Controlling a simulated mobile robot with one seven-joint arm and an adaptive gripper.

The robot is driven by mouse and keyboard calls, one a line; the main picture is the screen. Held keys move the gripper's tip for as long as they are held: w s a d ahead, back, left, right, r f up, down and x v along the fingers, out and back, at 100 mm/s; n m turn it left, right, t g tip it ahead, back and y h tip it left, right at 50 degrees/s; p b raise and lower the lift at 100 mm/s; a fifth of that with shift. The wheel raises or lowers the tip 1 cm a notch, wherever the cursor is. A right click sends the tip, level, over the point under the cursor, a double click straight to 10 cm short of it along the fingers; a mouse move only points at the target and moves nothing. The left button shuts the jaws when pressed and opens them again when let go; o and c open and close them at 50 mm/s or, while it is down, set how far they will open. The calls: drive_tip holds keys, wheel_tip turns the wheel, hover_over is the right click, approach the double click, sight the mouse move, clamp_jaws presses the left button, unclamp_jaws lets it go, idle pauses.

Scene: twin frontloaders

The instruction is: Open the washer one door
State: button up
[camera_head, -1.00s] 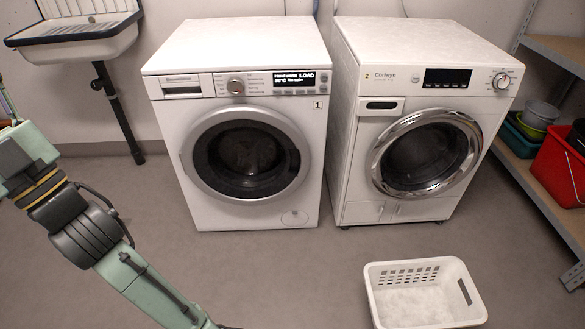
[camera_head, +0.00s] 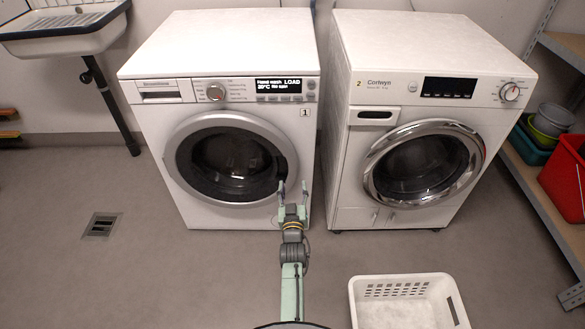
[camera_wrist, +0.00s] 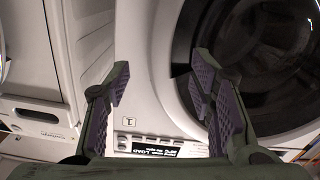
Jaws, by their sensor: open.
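Washer one (camera_head: 250,215) is the white machine on the left, with a small label 1 and a lit display reading LOAD. Its round door (camera_head: 231,157) has a grey rim and dark glass, and looks shut. My gripper (camera_head: 292,186) is open and empty at the lower right of the door rim, its two fingers pointing at the machine. In the wrist view, which is upside down, my gripper (camera_wrist: 158,72) has one finger before the white front panel and the other over the door rim (camera_wrist: 180,95). I cannot tell whether either finger touches.
A second white machine (camera_head: 345,190), labelled 2, stands close on the right with a chrome-rimmed door. A white basket (camera_head: 360,300) sits on the floor at front right. A shelf with a red bucket (camera_head: 565,180) is at far right, a sink (camera_head: 65,40) at far left. Floor at left is clear.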

sight(293, 167)
drive_tip(key=w+b, duration=0.6)
drive_tip(key=w, duration=0.2)
drive_tip(key=shift+w+f, duration=0.1)
drive_tip(key=shift+w, duration=0.9)
drive_tip(key=shift+r, duration=0.2)
drive_tip(key=shift+c, duration=0.2)
clamp_jaws()
